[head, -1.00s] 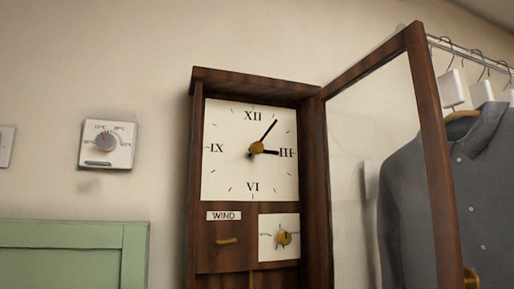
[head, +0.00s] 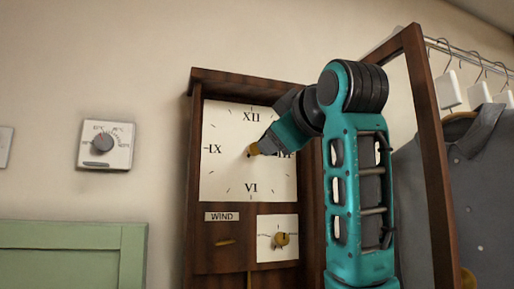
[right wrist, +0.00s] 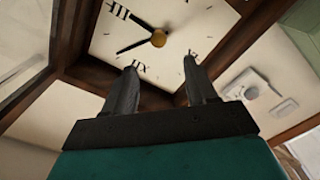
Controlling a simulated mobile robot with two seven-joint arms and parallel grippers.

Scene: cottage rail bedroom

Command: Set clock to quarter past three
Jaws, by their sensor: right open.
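The wooden clock (head: 312,245) has a white face (head: 220,178) with Roman numerals and a brass centre knob (head: 253,149). My right gripper (head: 266,146) reaches in from the right across the face, and its tips look close to the knob. In the right wrist view, my open, empty fingers (right wrist: 160,66) are short of the knob (right wrist: 158,39), not around it. There the short hand (right wrist: 144,26) points near III, and the long hand (right wrist: 138,46) points between XII and III. My arm hides much of both hands in the head view. My left gripper is out of view.
The clock's glazed door (head: 436,170) stands open at the right, beside my arm. Below the face are a WIND label (head: 222,217) and a small dial (head: 280,240). A thermostat (head: 105,145) is on the left wall. A grey shirt (head: 480,190) hangs at right.

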